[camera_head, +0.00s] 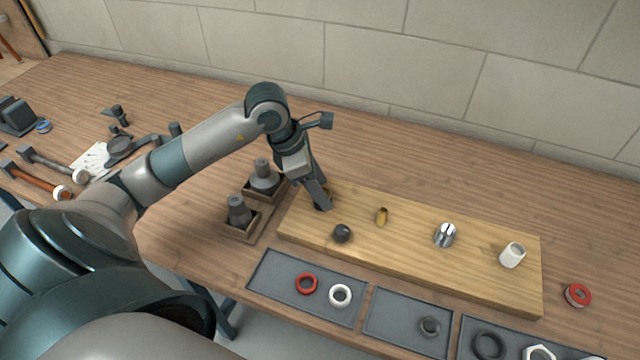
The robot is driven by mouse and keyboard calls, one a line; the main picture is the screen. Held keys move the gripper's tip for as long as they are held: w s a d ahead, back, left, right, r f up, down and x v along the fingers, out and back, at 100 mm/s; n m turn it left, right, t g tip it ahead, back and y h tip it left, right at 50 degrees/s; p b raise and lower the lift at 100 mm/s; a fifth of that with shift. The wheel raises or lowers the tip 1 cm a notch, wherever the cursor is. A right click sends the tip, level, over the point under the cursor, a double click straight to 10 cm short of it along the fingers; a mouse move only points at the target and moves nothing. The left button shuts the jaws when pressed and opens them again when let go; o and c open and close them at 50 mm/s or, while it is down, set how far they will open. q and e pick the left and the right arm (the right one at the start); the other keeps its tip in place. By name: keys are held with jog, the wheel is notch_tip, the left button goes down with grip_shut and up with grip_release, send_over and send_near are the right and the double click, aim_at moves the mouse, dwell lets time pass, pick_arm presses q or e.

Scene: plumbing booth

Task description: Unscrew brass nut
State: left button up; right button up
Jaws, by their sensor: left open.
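A dark round fitting (342,234) sits on the board just in front of the gripper. My right gripper is not in view.
A chrome fitting (445,235) and a white fitting (512,255) stand farther right on the board. Grey trays (385,335) with rings and nuts lie in front. Two dark fittings in wooden holders (240,213) stand left of the board. Tools lie at far left.

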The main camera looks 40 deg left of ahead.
pick_arm(q)
jog(key=c, duration=1.2)
jog(key=shift+o, duration=0.2)
jog(key=shift+d+n+t+y, duration=0.1)
jog(key=shift+n+t+y, duration=0.4)
jog(key=shift+n, duration=1.2)
jog(key=shift+r+n+y, duration=0.1)
jog(key=shift+n+y, duration=0.2)
jog(key=shift+n, duration=0.3)
jog(key=shift+d+n+y, duration=0.1)
jog(key=shift+n+y, duration=0.3)
jog(key=shift+n, duration=0.7)
jog(key=shift+n+y, duration=0.4)
jog(key=shift+n, duration=0.7)
